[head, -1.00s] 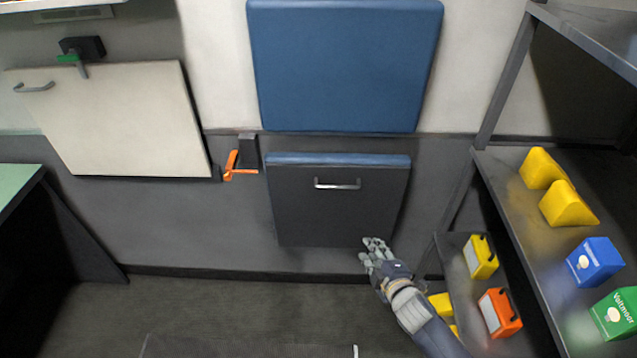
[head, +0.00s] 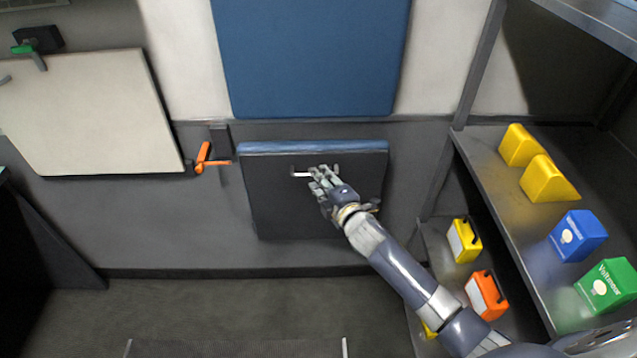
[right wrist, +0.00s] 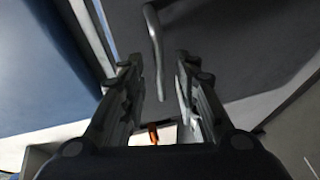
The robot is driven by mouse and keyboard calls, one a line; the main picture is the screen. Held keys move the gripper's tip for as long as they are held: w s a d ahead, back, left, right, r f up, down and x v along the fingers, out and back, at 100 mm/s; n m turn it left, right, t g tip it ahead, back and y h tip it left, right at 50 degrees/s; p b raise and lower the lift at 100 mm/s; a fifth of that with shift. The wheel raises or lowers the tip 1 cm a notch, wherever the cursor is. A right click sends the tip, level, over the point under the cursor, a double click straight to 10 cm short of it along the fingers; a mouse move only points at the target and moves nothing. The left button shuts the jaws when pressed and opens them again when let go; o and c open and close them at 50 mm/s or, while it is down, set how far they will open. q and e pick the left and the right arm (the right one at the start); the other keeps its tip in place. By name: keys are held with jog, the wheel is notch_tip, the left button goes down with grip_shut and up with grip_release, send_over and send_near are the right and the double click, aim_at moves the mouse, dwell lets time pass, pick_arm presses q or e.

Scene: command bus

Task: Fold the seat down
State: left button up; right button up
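The folding seat (head: 275,212) is a dark panel with a blue cushion edge along its top, upright against the wall under the blue backrest (head: 310,60). Its metal handle (head: 301,174) is on the front face, partly hidden by my right gripper. My right gripper (head: 322,176) is at the handle in the head view. In the right wrist view the gripper (right wrist: 158,95) is open, and the handle (right wrist: 156,45) runs into the gap between its fingers. I cannot tell whether the fingers touch it. An orange latch lever (head: 204,157) sits left of the seat. My left gripper is not in view.
A shelf (head: 490,190) at the right holds yellow blocks (head: 545,180), a blue box (head: 578,237) and a green box (head: 607,286). Its lower level holds yellow and orange cases (head: 487,294). A cream panel (head: 90,115) hangs at the left. The floor before the seat looks clear.

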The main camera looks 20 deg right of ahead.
jog(key=shift+x, duration=0.85)
grip_shut()
jog(key=shift+f+b, duration=0.15)
jog(key=shift+b, duration=0.15)
